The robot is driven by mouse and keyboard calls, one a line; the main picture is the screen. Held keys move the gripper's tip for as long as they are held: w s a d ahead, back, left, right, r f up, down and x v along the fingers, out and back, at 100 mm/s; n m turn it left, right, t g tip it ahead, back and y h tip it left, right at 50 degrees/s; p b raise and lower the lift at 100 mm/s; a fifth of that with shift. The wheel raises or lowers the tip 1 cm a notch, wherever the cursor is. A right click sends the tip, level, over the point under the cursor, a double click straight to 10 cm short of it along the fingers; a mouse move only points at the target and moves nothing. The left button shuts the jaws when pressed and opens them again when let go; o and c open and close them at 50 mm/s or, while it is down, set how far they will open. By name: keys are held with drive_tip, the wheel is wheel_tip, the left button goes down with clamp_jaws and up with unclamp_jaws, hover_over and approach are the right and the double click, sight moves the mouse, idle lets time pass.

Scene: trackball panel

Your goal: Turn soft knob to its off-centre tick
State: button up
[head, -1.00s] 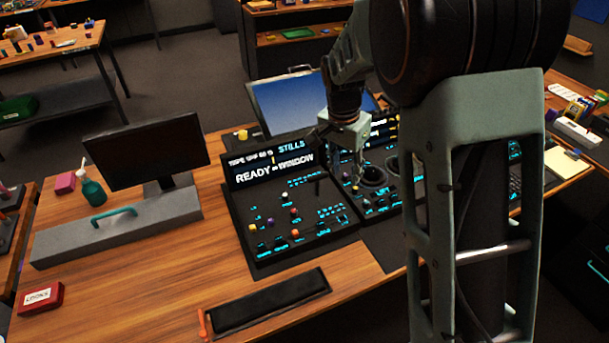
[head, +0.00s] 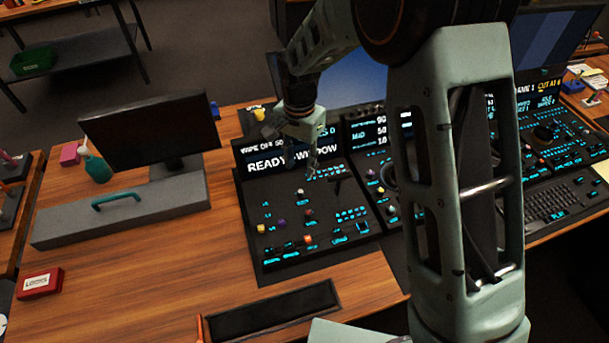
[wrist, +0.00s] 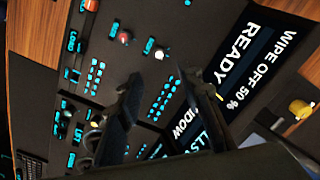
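The left control panel (head: 275,262) has a lit screen and several small coloured knobs. A white knob (head: 300,192), a dark red knob (head: 309,212), a purple knob (head: 282,223), a yellow knob (head: 261,229) and an orange knob (head: 308,240) stand on it. My gripper (head: 313,172) is above the panel's upper part, below the screen. In the wrist view, the dark fingers (wrist: 160,92) are apart with panel buttons showing between them. The white knob (wrist: 162,54) and a red knob (wrist: 123,38) are beside the fingers, untouched.
The panel's screen (head: 265,162) stands close behind my gripper. A second panel (head: 375,200) adjoins on the right, partly hidden by my arm. A dark monitor (head: 145,135) and a grey box with a teal handle (head: 130,215) stand left.

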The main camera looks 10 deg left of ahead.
sight(301, 191)
wheel_tip(301, 191, down, 11)
drive_tip(key=shift+s+r+p, duration=0.1)
drive_tip(key=shift+p, duration=0.4)
clamp_jaws()
